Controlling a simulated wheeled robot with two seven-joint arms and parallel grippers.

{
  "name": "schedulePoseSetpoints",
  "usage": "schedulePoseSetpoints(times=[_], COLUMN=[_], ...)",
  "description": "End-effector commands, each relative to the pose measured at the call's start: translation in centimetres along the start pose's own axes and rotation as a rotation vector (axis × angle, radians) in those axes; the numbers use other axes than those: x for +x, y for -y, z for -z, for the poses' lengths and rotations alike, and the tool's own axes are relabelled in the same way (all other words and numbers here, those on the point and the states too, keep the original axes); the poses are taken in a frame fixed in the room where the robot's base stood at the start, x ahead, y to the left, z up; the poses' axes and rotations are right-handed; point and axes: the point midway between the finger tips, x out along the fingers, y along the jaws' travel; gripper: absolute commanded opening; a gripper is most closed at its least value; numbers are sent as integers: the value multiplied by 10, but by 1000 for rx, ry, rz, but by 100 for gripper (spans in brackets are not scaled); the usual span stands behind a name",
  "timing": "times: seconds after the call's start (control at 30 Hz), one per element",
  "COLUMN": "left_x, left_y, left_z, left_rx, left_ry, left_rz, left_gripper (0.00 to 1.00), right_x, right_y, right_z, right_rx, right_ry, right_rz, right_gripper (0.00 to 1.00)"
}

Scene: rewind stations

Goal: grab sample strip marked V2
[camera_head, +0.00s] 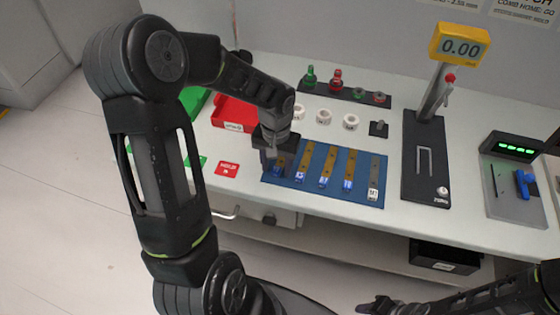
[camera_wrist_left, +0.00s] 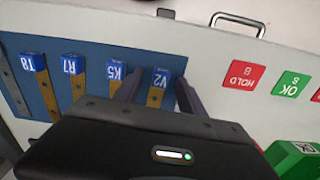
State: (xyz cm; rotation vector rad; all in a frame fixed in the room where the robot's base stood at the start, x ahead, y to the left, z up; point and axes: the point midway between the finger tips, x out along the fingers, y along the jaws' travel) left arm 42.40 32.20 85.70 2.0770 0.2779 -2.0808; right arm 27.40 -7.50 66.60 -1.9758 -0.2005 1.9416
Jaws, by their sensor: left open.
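The strip marked V2 (camera_wrist_left: 158,86) has a blue labelled end and a yellow-brown body. It is the one nearest the red and green cards on the blue mat (camera_wrist_left: 93,58). My left gripper (camera_wrist_left: 156,94) is open, with one finger on each side of V2. In the head view the left gripper (camera_head: 272,157) hangs over the left end of the mat (camera_head: 290,184) and partly hides V2 (camera_head: 277,171). My right gripper (camera_head: 380,305) shows at the bottom right edge; its jaws are unclear.
Strip K5 (camera_wrist_left: 116,72) lies close beside one finger, with R7 (camera_wrist_left: 72,68) and T8 (camera_wrist_left: 34,66) beyond it. A red tray (camera_head: 235,112) stands behind the arm. White rolls (camera_head: 323,117) stand behind the mat. A yellow-topped gauge stand (camera_head: 427,150) is at right.

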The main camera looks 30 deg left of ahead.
Motion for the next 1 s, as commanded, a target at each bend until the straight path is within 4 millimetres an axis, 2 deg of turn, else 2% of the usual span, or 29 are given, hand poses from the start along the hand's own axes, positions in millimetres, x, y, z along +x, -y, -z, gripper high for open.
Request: schedulePoseSetpoints(times=[0.57,1.0], left_x=[0,0], left_y=[0,0], left_z=[0,0], left_rx=[0,0], left_ry=[-2,-1], left_rz=[0,0], left_gripper=[47,12], right_x=[0,0], right_y=[0,0], right_z=[0,0], right_rx=[0,0], right_ry=[0,0], right_rz=[0,0], right_gripper=[36,36])
